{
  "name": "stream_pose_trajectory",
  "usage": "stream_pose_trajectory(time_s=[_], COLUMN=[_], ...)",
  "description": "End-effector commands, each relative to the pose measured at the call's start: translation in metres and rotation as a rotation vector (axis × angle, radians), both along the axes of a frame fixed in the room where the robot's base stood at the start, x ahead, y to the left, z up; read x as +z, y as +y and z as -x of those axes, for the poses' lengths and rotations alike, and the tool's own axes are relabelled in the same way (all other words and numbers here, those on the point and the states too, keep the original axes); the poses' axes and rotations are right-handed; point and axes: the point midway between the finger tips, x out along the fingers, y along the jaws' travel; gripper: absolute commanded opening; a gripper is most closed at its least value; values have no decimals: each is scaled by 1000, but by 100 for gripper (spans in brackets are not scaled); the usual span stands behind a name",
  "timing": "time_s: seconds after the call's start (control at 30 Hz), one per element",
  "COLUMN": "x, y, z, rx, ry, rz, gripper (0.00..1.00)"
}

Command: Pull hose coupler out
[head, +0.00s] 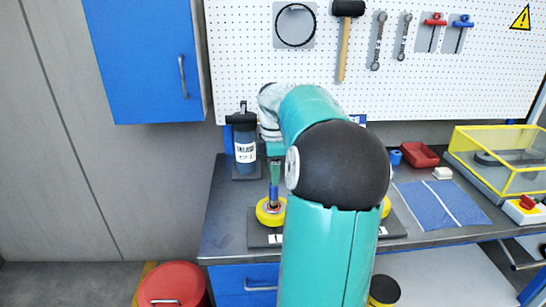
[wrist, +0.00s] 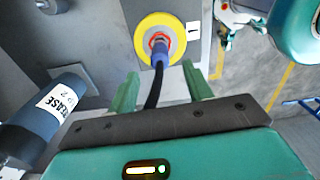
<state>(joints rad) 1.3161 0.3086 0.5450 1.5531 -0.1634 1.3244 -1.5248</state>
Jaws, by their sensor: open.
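The hose coupler (wrist: 160,56) is blue and sits at a red ring in the middle of a yellow round fitting (wrist: 178,27). A black hose (wrist: 153,92) runs from it back toward my gripper. In the head view the blue coupler (head: 273,199) stands upright over the yellow fitting (head: 264,217). My gripper (wrist: 160,70) is open, with its green fingers on either side of the coupler and hose. A gap shows on both sides in the wrist view. In the head view my gripper (head: 275,168) is just above the coupler, and my arm hides much of the bench behind it.
A dark grease canister (head: 245,150) stands behind left of the fitting; it is close to my gripper in the wrist view (wrist: 50,115). A blue cloth (head: 440,205), red bin (head: 419,155) and yellow-framed case (head: 500,160) lie to the right. A blue cabinet (head: 140,60) hangs upper left.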

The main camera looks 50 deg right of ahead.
Motion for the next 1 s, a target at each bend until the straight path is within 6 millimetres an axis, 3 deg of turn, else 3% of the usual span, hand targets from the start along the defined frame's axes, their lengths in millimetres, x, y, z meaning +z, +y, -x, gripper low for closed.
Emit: stream_pose_trajectory(time_s=[0.2, 0.4, 0.8, 0.83, 1.0], x=[-41, -68, -78, -78, -78], y=[0, 0, 0, 0, 0], z=[0, -1, -1, -1, -1], rx=[1, 3, 3, 3, 3], ry=[1, 1, -1, -1, -1], rz=[-3, -1, 1, 1, 1], gripper=[51, 51, 51, 49, 15])
